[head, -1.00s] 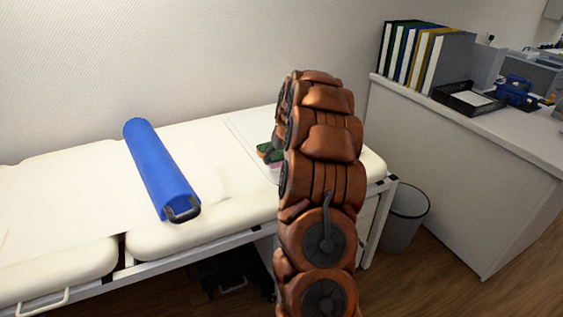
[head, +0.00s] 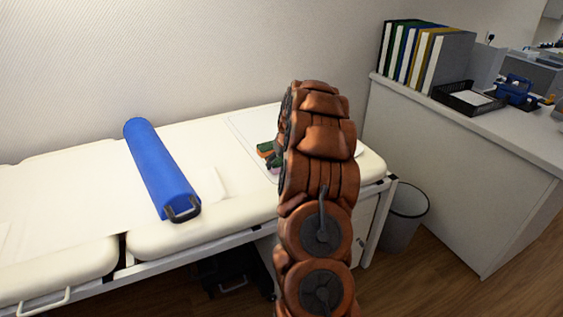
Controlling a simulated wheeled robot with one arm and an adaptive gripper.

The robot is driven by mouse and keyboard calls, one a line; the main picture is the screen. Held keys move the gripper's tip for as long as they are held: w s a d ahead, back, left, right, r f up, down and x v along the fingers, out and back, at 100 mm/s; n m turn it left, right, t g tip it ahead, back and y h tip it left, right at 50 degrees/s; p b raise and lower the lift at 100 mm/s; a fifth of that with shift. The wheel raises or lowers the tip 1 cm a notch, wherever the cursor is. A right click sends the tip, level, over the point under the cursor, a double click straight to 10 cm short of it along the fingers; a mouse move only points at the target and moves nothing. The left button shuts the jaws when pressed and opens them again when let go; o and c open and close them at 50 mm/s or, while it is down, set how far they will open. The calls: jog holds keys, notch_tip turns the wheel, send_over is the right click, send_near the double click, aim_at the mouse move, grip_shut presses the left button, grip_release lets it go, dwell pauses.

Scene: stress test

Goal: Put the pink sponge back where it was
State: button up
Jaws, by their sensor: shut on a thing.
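A small green and orange object (head: 265,149) shows just left of the arm, on or above a pale sheet (head: 243,124) on the table. Its right side is cut off by the arm, with something dark beside it that I cannot identify.
A blue roll (head: 160,168) lies across the table to the left. A grey bin (head: 405,215) stands on the floor at the table's right end. A white counter (head: 465,165) at the right holds binders (head: 425,55) and a black tray (head: 470,98).

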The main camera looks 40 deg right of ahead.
jog(key=shift+f, duration=0.15)
jog(key=o, duration=1)
jog(key=v, duration=1.2)
jog(key=s+a+r+n+g+y, duration=0.1)
jog(key=s+a, duration=0.3)
jog(key=a, duration=1)
jog(key=s+a+r+n+g+y, duration=0.1)
jog(key=s+a+n+g, duration=0.15)
jog(key=a, duration=1.15)
jog(key=s+a+f+g, duration=0.1)
jog(key=s+a, duration=0.3)
jog(key=s, duration=0.5)
jog(key=s+a+f+g, duration=0.1)
jog(key=s+a, duration=0.4)
jog(key=s, duration=0.5)
jog(key=s+a+f+g, duration=0.1)
jog(key=s+a, duration=0.4)
jog(key=s, duration=0.5)
jog(key=shift+a+f+g+h, duration=0.15)
jog(key=shift+g+h, duration=0.15)
jog(key=shift+g, duration=0.15)
